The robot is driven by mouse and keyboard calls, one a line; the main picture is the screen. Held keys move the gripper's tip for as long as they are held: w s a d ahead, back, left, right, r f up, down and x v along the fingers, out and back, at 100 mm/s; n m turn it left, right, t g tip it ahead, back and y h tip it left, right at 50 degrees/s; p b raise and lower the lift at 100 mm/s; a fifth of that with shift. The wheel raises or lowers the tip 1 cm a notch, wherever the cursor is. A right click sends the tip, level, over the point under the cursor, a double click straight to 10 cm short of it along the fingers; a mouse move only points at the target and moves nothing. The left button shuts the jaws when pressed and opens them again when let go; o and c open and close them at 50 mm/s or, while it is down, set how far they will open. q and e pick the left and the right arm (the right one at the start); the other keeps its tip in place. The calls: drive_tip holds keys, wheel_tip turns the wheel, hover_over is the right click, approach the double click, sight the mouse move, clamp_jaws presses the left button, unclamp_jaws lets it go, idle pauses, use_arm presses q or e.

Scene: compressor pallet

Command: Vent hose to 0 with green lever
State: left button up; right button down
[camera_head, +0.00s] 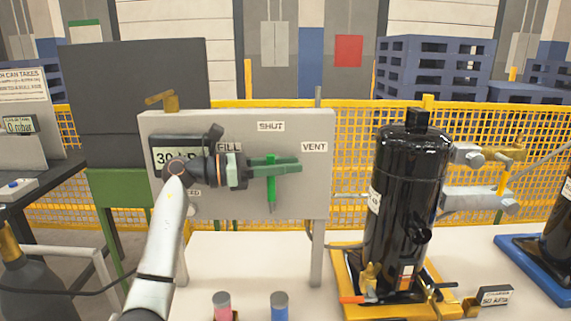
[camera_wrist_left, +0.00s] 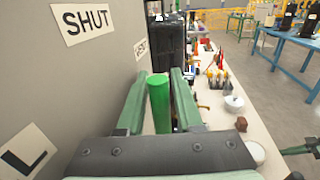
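A pressure display (camera_head: 163,157) is partly hidden by my wrist.
A black compressor (camera_head: 395,205) stands on a yellow base right of the panel. Pink and blue-marked cylinders (camera_head: 280,306) stand at the front of the pale table. A yellow mesh fence (camera_head: 350,130) runs behind. A dark board (camera_head: 135,75) is behind left.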

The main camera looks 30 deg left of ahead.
use_arm(q)
drive_tip(key=shift+c, duration=0.3)
clamp_jaws()
idle(1.1)
